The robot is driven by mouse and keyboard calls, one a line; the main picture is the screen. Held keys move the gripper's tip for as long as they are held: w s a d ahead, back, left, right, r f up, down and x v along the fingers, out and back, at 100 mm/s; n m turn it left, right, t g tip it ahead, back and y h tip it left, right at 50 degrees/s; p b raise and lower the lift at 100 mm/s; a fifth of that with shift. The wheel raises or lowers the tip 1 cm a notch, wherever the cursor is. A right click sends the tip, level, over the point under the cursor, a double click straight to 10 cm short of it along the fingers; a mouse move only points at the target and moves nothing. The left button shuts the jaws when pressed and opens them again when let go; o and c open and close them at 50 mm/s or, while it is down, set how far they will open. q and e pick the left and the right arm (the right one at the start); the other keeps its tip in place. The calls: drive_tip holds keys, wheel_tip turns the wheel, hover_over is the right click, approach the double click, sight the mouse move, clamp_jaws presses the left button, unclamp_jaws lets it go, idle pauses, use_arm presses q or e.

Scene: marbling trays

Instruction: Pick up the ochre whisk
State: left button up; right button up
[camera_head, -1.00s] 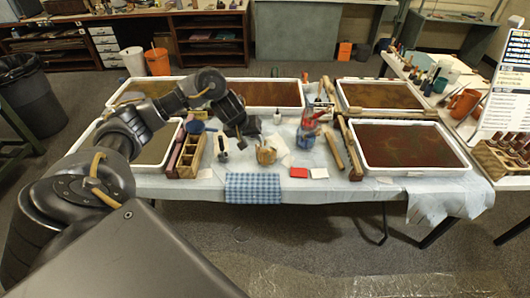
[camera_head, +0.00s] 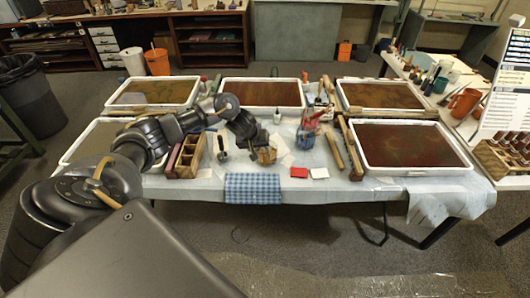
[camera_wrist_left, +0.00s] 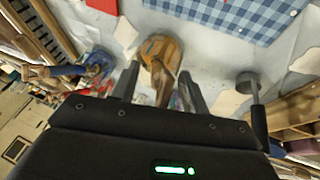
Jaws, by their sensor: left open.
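A bundled ochre-brown thing, which I take for the ochre whisk, stands on the covered table behind the blue checked cloth. It shows in the head view (camera_head: 268,156) and in the left wrist view (camera_wrist_left: 160,48). My left gripper (camera_head: 259,146) is right above it and partly hides it in the head view. In the left wrist view the gripper (camera_wrist_left: 160,84) is open, with a darker brown part of that thing between its fingers. I cannot tell whether the fingers touch it. My right gripper is not in view.
The blue checked cloth (camera_head: 253,188) hangs at the front edge. A wooden box (camera_head: 187,156) is left. Framed trays (camera_head: 410,146) surround the middle.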

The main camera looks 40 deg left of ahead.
use_arm(q)
clamp_jaws()
drive_tip(key=shift+r, duration=0.15)
idle(0.4)
